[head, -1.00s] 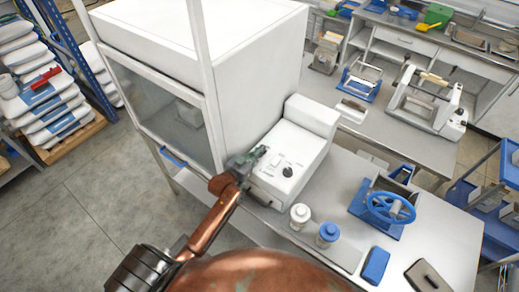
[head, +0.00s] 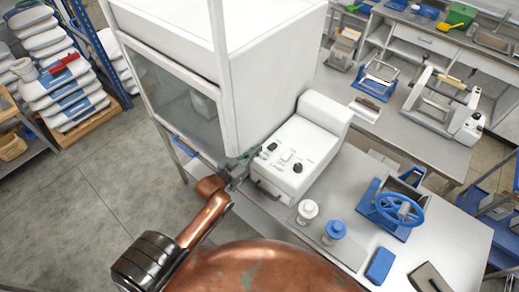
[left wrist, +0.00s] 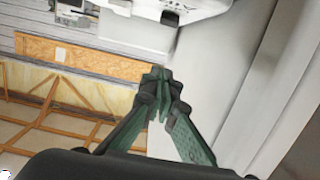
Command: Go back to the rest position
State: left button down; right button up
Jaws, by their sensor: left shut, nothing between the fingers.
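My left gripper (head: 250,158) reaches up from the bottom left in the head view, beside the front left corner of the white control box (head: 301,158). In the left wrist view its green fingers (left wrist: 158,84) meet at the tips, with nothing between them. Whether the gripper touches the box or the cabinet, I cannot tell. My right gripper is in neither view.
A white cabinet with a glass front (head: 183,104) stands left of the control box. A white-capped jar (head: 307,211), a blue-capped jar (head: 334,232), a blue block (head: 380,265) and a blue handwheel device (head: 400,210) stand on the bench. Open floor (head: 100,200) lies left.

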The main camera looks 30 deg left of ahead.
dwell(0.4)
pick_arm(q)
jog(key=s+d+f+g+y, duration=0.1)
jog(key=s+f+g, duration=0.4)
jog(key=s+f, duration=0.5)
jog(key=s+a+f+n+g+y, duration=0.15)
jog(key=s+g, duration=0.25)
jog(key=s, duration=0.5)
jog(key=s+f+g+y, duration=0.1)
jog(key=s+f+g, duration=0.2)
jog(key=s, duration=0.6)
notch_tip(320, 180, down, 37)
jog(key=s+d+g+b, duration=0.2)
jog(key=b, duration=0.6)
jog(key=s+f+b, duration=0.4)
jog(key=s+f, duration=0.6)
jog(key=f, duration=0.3)
jog(key=s+f+m+g+b, duration=0.1)
jog(key=s+f+b, duration=0.3)
jog(key=s+f, duration=0.6)
notch_tip(320, 180, down, 4)
jog(key=shift+s+a+f+h, duration=0.1)
jog(key=shift+s+a+h, duration=0.15)
jog(key=shift+h, duration=0.1)
